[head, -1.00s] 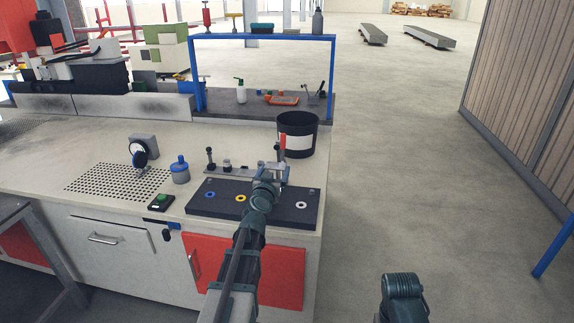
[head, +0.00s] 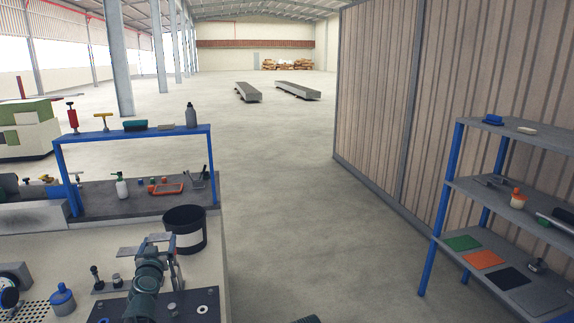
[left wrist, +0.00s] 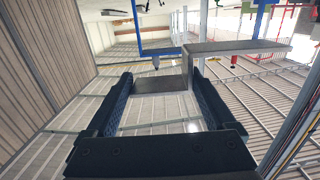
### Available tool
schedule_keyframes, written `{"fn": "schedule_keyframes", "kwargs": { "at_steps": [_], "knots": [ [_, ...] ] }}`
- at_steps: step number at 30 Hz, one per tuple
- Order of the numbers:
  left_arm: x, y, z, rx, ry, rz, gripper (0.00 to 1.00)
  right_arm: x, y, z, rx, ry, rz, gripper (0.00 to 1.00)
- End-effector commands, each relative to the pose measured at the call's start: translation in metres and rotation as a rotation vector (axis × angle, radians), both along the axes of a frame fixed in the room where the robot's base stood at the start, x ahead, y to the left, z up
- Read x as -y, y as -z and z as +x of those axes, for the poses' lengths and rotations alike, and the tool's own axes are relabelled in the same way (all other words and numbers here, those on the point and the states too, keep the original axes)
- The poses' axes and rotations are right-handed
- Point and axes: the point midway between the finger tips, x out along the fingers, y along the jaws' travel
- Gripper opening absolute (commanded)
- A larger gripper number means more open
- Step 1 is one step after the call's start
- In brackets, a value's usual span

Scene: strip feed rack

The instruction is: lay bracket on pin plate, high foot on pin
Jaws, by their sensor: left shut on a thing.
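My left gripper (head: 168,252) is above the back part of the bench and is shut on a grey stepped bracket (head: 130,252). In the left wrist view the bracket (left wrist: 235,48) has two flat feet at different heights, joined by an upright web. The lower foot in that picture lies between the fingers (left wrist: 160,88). The bracket is held in the air, clear of the bench. A dark plate (head: 185,308) with a white ring lies at the bottom edge, partly cut off and partly behind my left arm. I cannot tell whether it is the pin plate.
A black bin with a white band (head: 185,230) stands just behind the gripper. A knobbed post (head: 95,274) and a blue-capped jar (head: 62,300) are to its left. A blue-framed shelf rack (head: 437,240) stands at right. The floor between is clear.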

Motion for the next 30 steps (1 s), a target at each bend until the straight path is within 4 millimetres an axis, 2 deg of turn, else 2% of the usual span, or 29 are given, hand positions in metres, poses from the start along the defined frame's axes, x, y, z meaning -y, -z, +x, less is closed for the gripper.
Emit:
{"fn": "schedule_keyframes", "kwargs": {
  "at_steps": [1,4,8,11,30],
  "knots": [
    [0.000,-0.012,0.000,0.000,-0.001,0.001,0.00,0.000,-0.012,0.000,0.000,0.000,0.000,0.65],
    [0.000,-0.014,0.000,0.000,-0.001,0.001,0.00,0.000,-0.014,0.000,0.000,0.000,0.000,0.65],
    [0.000,-0.009,0.000,0.000,-0.001,0.001,0.00,0.000,-0.009,0.000,0.000,0.000,0.000,0.65],
    [-0.001,0.003,-0.001,0.000,-0.001,0.001,0.00,0.000,0.003,0.000,0.000,0.000,0.000,0.65],
    [-0.008,0.164,-0.008,-0.001,0.000,0.000,0.00,0.000,0.163,0.000,0.000,-0.001,0.000,0.65]
  ]
}}
